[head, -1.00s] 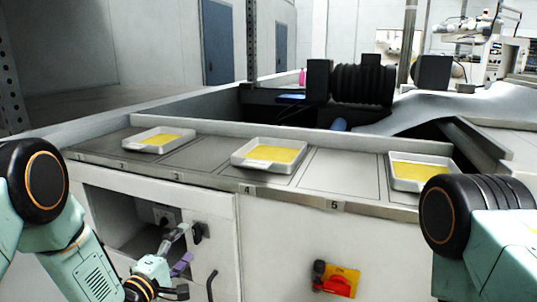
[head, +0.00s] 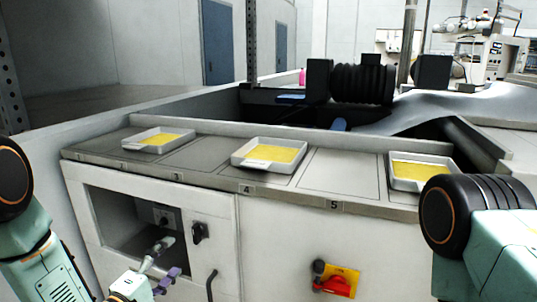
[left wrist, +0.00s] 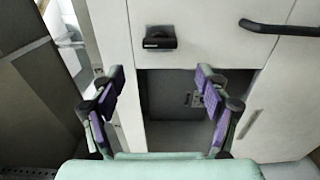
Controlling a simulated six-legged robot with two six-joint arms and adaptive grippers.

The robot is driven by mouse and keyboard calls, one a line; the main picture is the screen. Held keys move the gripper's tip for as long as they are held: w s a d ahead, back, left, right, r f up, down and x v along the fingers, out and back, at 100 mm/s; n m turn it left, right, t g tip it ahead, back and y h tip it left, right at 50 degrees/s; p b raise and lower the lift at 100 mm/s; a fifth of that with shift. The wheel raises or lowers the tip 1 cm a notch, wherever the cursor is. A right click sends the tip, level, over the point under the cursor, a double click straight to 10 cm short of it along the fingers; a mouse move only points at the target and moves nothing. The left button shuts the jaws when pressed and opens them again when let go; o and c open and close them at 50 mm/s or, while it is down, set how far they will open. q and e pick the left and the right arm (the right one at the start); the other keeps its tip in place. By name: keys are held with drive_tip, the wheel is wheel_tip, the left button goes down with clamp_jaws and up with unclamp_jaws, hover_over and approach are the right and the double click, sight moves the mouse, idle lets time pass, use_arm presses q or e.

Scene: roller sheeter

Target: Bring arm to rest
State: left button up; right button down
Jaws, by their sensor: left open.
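My left arm comes in at the lower left of the head view. Its gripper (head: 158,268) is low in front of the cabinet's open recess (head: 135,228). In the left wrist view the two purple-padded fingers of the left gripper (left wrist: 160,95) stand wide apart with nothing between them. The recess also shows behind them in that view (left wrist: 170,100). My right arm shows only as a dark joint and a pale green link at the right of the head view; its gripper is out of view.
A counter (head: 205,183) carries three white trays with yellow contents: left (head: 135,147), middle (head: 240,163) and right (head: 440,186). A red switch (head: 336,286) and a black knob (head: 199,232) sit on the cabinet front. A black handle (left wrist: 280,27) sticks out near the left gripper.

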sight(194, 235)
use_arm(q)
drive_tip(key=x, duration=0.8)
drive_tip(key=shift+w+d, duration=0.15)
drive_tip(key=shift+w, duration=0.05)
drive_tip(key=m, duration=0.4)
drive_tip(key=m+b, duration=0.1)
drive_tip(key=m, duration=0.3)
drive_tip(key=shift+s+r+m, duration=0.1)
drive_tip(key=shift+s+m, duration=0.05)
drive_tip(key=shift+m, duration=0.15)
drive_tip(key=m+b, duration=0.1)
drive_tip(key=m, duration=0.3)
drive_tip(key=shift+m+b, duration=0.3)
drive_tip(key=shift+b, duration=0.05)
drive_tip(key=shift+d+r+m+b, duration=0.1)
drive_tip(key=shift+m+b, duration=0.75)
drive_tip(key=shift+m, duration=1.65)
drive_tip(key=shift+s, duration=0.1)
